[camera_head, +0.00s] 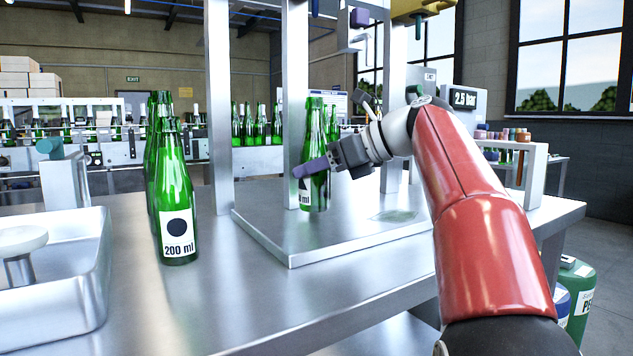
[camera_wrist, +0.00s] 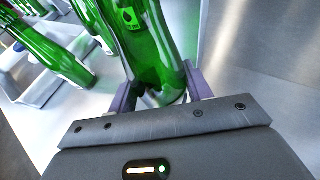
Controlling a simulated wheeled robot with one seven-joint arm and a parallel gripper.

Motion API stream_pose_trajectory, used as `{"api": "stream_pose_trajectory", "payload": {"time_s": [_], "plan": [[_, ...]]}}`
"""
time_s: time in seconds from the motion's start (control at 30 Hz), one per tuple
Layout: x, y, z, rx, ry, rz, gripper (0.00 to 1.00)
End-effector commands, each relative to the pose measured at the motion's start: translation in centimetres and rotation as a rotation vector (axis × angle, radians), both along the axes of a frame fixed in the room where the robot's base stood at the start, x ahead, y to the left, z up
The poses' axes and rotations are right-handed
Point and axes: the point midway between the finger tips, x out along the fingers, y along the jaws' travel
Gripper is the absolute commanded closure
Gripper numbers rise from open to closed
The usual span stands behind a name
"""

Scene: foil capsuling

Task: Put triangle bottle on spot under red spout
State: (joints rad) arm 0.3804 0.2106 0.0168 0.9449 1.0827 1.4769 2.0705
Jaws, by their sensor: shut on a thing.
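My gripper (camera_head: 316,166) is shut on a green glass bottle (camera_head: 317,130), with its purple fingers around the bottle's body. In the wrist view the same bottle (camera_wrist: 150,45) stands between the two fingers (camera_wrist: 160,92). The bottle is about upright over the raised metal plate (camera_head: 290,248); I cannot tell if its base touches.
A green bottle (camera_head: 178,205) with a black circle and "200 ml" stands at left, with more bottles behind it. Metal posts (camera_head: 218,100) rise from the plate. A metal tray (camera_head: 75,310) is at far left. A rack (camera_head: 536,175) stands at right. The front table is clear.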

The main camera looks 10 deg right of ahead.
Motion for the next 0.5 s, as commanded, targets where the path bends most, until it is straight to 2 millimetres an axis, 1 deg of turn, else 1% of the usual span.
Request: {"api": "stream_pose_trajectory", "payload": {"time_s": [0.03,0.07,0.27,0.3,0.43,0.47,0.5], "plan": [[-0.07,0.01,-1.22,0.0,-0.002,-0.001,0.79],[-0.07,0.01,-1.47,0.0,-0.002,-0.001,0.79],[-0.03,-0.02,-1.36,-0.001,-0.001,-0.001,0.79],[-0.02,-0.04,-1.42,-0.001,0.001,0.0,0.48],[-0.01,-0.05,-1.41,-0.001,0.001,0.0,0.31],[-0.02,-0.04,-1.41,-0.001,0.001,0.0,0.29],[-0.02,-0.04,-1.4,0.0,0.0,0.0,0.29]]}}
